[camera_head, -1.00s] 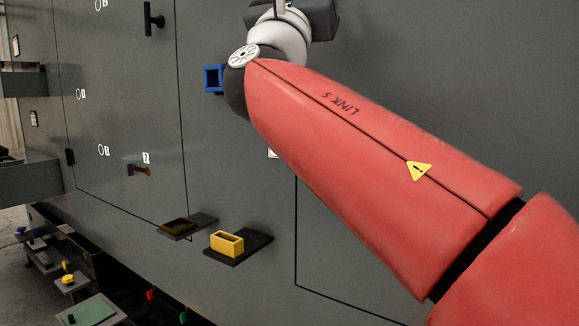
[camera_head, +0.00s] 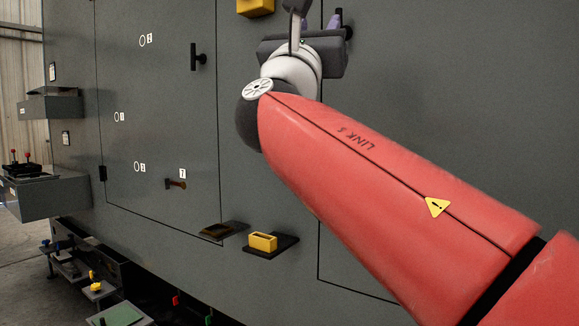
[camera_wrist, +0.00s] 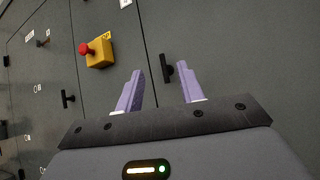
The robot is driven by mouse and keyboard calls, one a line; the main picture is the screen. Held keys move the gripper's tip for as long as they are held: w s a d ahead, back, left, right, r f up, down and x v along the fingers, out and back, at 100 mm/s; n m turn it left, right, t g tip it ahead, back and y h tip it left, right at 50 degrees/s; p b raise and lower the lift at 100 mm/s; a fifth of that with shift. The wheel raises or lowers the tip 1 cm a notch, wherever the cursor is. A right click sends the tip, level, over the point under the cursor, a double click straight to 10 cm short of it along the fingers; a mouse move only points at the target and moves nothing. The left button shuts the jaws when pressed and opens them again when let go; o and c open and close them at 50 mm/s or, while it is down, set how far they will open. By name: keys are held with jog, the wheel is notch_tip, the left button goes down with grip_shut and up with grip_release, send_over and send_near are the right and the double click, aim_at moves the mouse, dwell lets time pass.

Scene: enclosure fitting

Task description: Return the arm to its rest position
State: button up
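My gripper (camera_wrist: 160,84) shows in the wrist view with two purple fingers spread apart and nothing held between them. It faces the grey enclosure wall (camera_wrist: 215,40). A black handle (camera_wrist: 167,68) on the wall appears between the fingertips in the picture, beyond them; contact cannot be told but none is visible. In the head view my red arm (camera_head: 390,190) reaches from the lower right to the upper middle. The gripper's purple finger (camera_head: 336,18) shows at the top, partly hidden by the wrist.
A yellow box with a red button (camera_wrist: 98,52) is on the wall left of my fingers. Grey boxes (camera_head: 45,195) jut out at left.

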jog(key=w+d+f+m+g, duration=0.2)
jog(key=d+f+m+g, duration=0.5)
jog(key=d+f, duration=0.55)
jog(key=s+d+f+m+g+y, duration=0.15)
jog(key=f+m, duration=0.25)
jog(key=f, duration=0.5)
jog(key=s+d+f+m+g+y, duration=0.1)
jog(key=s+d+f+m+g, duration=0.2)
jog(key=f, duration=0.5)
jog(key=s+a+f+m+g+y, duration=0.1)
jog(key=s+f+m+g+y, duration=0.1)
jog(key=s+f+m, duration=0.3)
jog(key=s+a+f+m+g+y+p, duration=0.1)
jog(key=s+f+m, duration=0.5)
jog(key=f, duration=0.6)
jog(key=s+a+f+m+g+y, duration=0.3)
jog(key=s+f+m, duration=0.3)
jog(key=f, duration=0.3)
jog(key=shift+a+f+g+y, duration=0.2)
jog(key=shift+f+g+y, duration=0.05)
jog(key=shift+g+y, duration=0.35)
